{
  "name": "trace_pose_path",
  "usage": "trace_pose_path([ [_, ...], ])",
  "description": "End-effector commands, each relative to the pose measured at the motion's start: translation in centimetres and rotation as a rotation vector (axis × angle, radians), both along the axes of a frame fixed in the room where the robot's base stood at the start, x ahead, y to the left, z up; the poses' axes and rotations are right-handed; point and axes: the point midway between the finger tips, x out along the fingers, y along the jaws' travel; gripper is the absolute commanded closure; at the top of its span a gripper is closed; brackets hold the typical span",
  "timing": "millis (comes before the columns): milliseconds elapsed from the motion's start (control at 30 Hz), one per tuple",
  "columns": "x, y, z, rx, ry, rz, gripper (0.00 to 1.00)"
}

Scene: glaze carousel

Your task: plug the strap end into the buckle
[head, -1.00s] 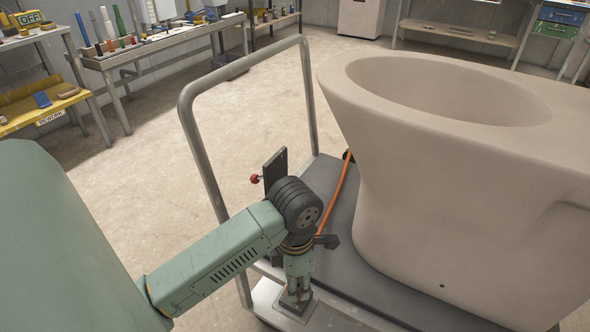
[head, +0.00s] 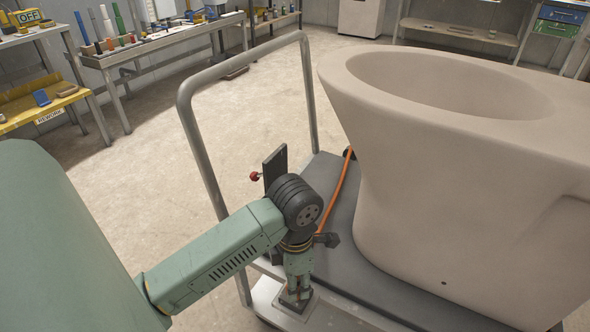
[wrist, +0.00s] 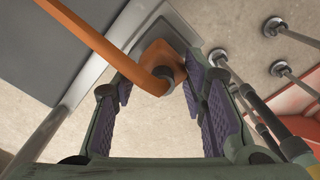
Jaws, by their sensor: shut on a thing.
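The orange strap (head: 340,195) runs down the side of the large pale ceramic piece (head: 450,170). In the wrist view the strap (wrist: 95,40) comes in from the upper left and bends down to a strap end with a grey collar (wrist: 166,76). My gripper (wrist: 157,92) has its two purple-padded fingers either side of that strap end and is shut on it. A squarish orange-brown part (wrist: 168,52), perhaps the buckle, lies just beyond, over a pale metal plate. I cannot tell if they touch. In the head view my gripper (head: 298,288) points down over the trolley's near left corner.
The ceramic piece fills much of the grey trolley deck (head: 345,270). The trolley's tubular handle (head: 195,150) rises beside my arm. A dark upright plate (head: 274,166) with a red knob stands behind my wrist.

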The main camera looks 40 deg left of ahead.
Motion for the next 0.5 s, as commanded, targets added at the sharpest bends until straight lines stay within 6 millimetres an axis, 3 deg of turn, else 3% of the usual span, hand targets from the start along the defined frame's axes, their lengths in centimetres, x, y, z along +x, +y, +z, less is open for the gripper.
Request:
trace_pose_path([
  [400,0.02,-0.01,-0.68,0.0,0.0,0.0,0.85],
  [433,0.01,-0.02,-0.6,0.0,0.0,0.0,0.59],
  [500,0.01,-0.02,-0.57,0.0,0.0,0.0,0.55],
])
